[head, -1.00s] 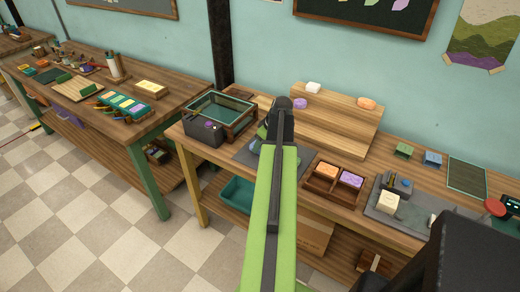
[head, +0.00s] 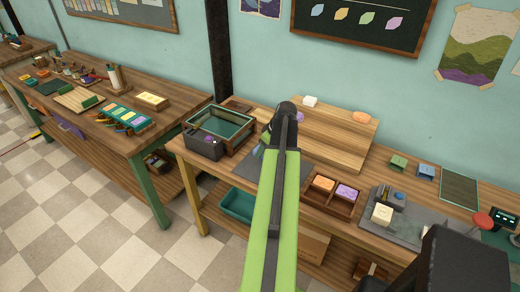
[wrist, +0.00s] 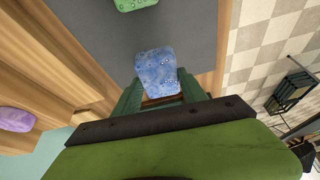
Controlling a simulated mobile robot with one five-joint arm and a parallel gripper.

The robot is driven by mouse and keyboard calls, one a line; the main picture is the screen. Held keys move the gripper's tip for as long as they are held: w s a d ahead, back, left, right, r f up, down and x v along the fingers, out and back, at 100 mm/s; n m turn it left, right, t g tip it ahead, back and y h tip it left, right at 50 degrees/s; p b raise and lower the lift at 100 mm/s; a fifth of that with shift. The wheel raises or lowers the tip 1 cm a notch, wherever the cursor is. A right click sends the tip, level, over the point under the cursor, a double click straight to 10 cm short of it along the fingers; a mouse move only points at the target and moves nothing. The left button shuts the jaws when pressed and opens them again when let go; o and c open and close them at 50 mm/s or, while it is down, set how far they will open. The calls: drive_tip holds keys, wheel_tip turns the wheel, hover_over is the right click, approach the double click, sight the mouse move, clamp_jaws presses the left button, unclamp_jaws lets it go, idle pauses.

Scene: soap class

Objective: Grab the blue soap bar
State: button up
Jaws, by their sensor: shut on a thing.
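The blue soap bar (wrist: 157,70), pale blue with small bubble marks, is between the two dark green fingers of my gripper (wrist: 160,86) in the wrist view. The gripper is shut on it, and its far end sticks out past the fingertips. A grey mat (wrist: 190,30) lies beneath; I cannot tell how far the bar is above it. In the head view my arm hides most of the gripper, and only a bit of blue shows beside its end. A green soap bar (wrist: 135,4) lies on the mat beyond the blue one.
A wooden stepped stand (head: 330,140) is behind the mat, with white (head: 310,101), orange (head: 361,117) and purple soaps. A wooden tray (head: 333,200) of soaps is to the right. A glass-topped case (head: 222,125) and a dark box (head: 203,143) are to the left.

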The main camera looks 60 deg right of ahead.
drive_tip(key=s+d+r+p, duration=0.3)
drive_tip(key=s+r+p, duration=0.1)
drive_tip(key=s, duration=0.5)
drive_tip(key=shift+d+r+p, duration=0.3)
drive_tip(key=shift+r+p, duration=0.1)
drive_tip(key=shift+r, duration=0.5)
